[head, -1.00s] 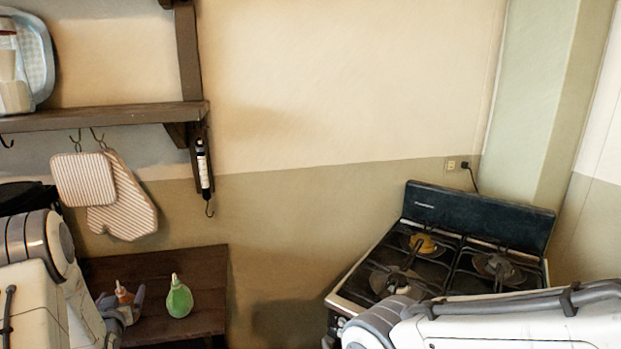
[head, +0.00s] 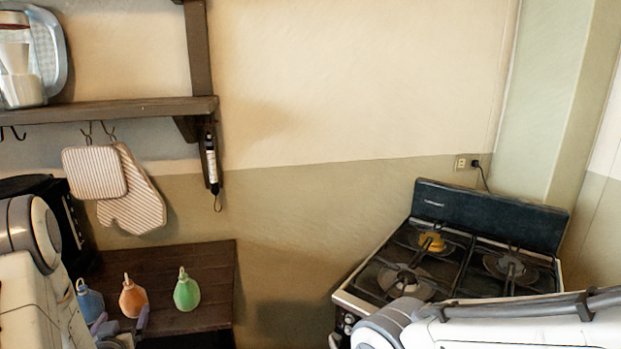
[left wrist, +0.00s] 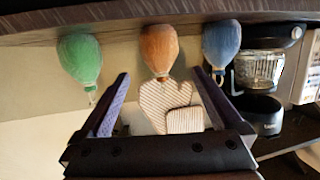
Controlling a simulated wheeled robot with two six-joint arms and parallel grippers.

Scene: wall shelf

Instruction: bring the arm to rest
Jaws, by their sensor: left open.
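My left gripper (head: 122,328) is open and empty at the lower left of the head view, in front of the small dark table. The left wrist view, turned upside down, shows its two purple-grey fingers (left wrist: 160,84) spread apart. An orange bottle (head: 132,298) stands upright on the table beyond the fingers; it also shows in the left wrist view (left wrist: 159,50). A green bottle (head: 187,291) stands to its right and a blue bottle (head: 90,300) to its left. My right arm crosses the lower right; its gripper is out of view.
The dark wooden table (head: 215,262) stands against the wall. A striped mitt (head: 135,205) and pot holder (head: 95,173) hang below the wall shelf (head: 120,111). A stove (head: 490,221) stands at the right, behind my right arm. A dark appliance (head: 70,225) stands left.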

